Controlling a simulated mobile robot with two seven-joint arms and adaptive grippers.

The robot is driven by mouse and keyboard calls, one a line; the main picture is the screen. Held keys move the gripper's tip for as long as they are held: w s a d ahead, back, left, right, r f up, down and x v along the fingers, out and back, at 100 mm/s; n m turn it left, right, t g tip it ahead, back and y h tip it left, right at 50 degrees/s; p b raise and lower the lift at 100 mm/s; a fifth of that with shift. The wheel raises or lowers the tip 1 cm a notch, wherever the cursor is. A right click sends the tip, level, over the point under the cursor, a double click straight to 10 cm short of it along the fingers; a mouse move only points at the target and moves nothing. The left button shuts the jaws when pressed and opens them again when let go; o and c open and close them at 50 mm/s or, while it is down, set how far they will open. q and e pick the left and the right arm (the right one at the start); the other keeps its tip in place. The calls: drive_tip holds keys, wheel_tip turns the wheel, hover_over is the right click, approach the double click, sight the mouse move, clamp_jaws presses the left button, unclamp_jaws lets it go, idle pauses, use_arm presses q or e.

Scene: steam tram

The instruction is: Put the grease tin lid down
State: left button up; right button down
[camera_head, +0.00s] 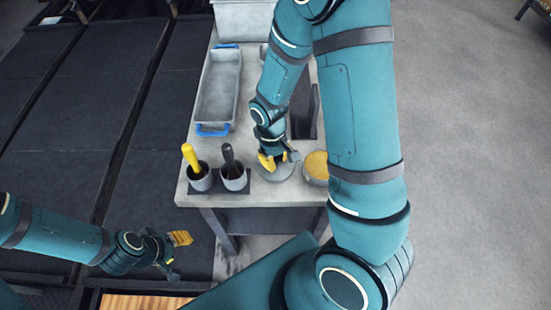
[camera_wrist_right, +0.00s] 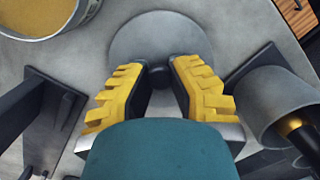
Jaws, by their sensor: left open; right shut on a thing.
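The grease tin lid (camera_head: 290,172) is a grey disc near the front edge of the worktable, just left of the open grease tin (camera_head: 317,167). My right gripper (camera_head: 270,160) is above it, and in the right wrist view the yellow fingers (camera_wrist_right: 160,72) are shut on its dark knob. The lid (camera_wrist_right: 160,25) looks level there; I cannot tell whether it touches the tabletop. The tin (camera_wrist_right: 45,15) is uncovered with yellow-brown grease inside. My left gripper (camera_head: 178,255) is open and empty, off the table at lower left.
Two grey cups, one with a yellow-handled tool (camera_head: 192,160) and one with a black-handled tool (camera_head: 229,160), stand left of the lid. A grey tray (camera_head: 217,90) with blue handles lies behind them. A dark upright stand (camera_wrist_right: 45,115) is close to the right gripper.

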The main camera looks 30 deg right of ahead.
drive_tip(key=shift+f, duration=0.2)
drive_tip(key=c, duration=1)
unclamp_jaws()
drive_tip(key=shift+r, duration=0.1)
drive_tip(key=shift+r, duration=0.3)
drive_tip(key=r+p, duration=0.1)
drive_tip(key=r, duration=0.3)
drive_tip(key=w+r+p, duration=0.1)
drive_tip(key=r, duration=0.2)
drive_tip(key=r+p, duration=0.1)
drive_tip(key=r, duration=0.3)
drive_tip(key=shift+w+a+r, duration=0.15)
drive_tip(key=shift+r, duration=0.15)
